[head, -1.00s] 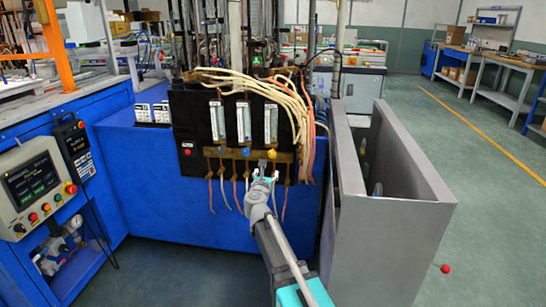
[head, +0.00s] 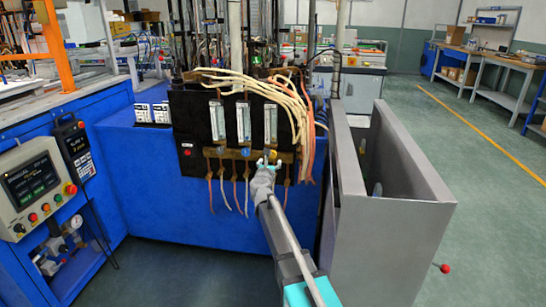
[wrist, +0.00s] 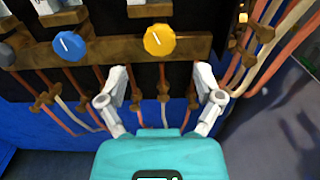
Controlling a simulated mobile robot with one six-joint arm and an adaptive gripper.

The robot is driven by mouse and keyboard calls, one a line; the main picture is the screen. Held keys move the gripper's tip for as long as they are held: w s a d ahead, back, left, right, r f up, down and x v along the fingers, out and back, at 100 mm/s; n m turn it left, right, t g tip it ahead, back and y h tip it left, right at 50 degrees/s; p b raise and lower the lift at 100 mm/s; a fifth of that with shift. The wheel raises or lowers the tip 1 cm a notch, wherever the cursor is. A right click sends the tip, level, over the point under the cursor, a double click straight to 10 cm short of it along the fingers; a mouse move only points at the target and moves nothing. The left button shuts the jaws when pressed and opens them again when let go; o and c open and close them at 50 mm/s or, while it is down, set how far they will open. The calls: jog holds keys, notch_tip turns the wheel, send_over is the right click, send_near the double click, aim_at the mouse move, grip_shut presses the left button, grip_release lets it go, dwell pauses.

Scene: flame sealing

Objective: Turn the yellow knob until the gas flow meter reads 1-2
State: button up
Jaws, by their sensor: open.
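The yellow knob (wrist: 159,40) sits on a brown bar below the flow meters, with a pale mark on its face. In the wrist view it lies ahead of my gripper (wrist: 160,78), between the lines of its two fingers. The fingers are spread apart and do not touch the knob. In the head view my gripper (head: 266,163) is in front of the panel and hides the knob. The right-hand gas flow meter (head: 271,123) is a clear upright tube above it; its reading is too small to tell.
A blue knob (wrist: 69,46) is left of the yellow one on the same bar (wrist: 115,48). Thin hoses (head: 284,186) hang below the bar, and pale tubes (head: 285,95) bundle at the upper right. A grey metal bin (head: 395,240) stands to the right.

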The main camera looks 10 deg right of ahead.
aim_at(272, 155)
jog(key=shift+x, duration=2.85)
jog(key=c, duration=1)
jog(key=shift+d, duration=0.3)
jog(key=shift+c, duration=0.7)
jog(key=shift+a, duration=0.25)
jog(key=shift+n, duration=0.3)
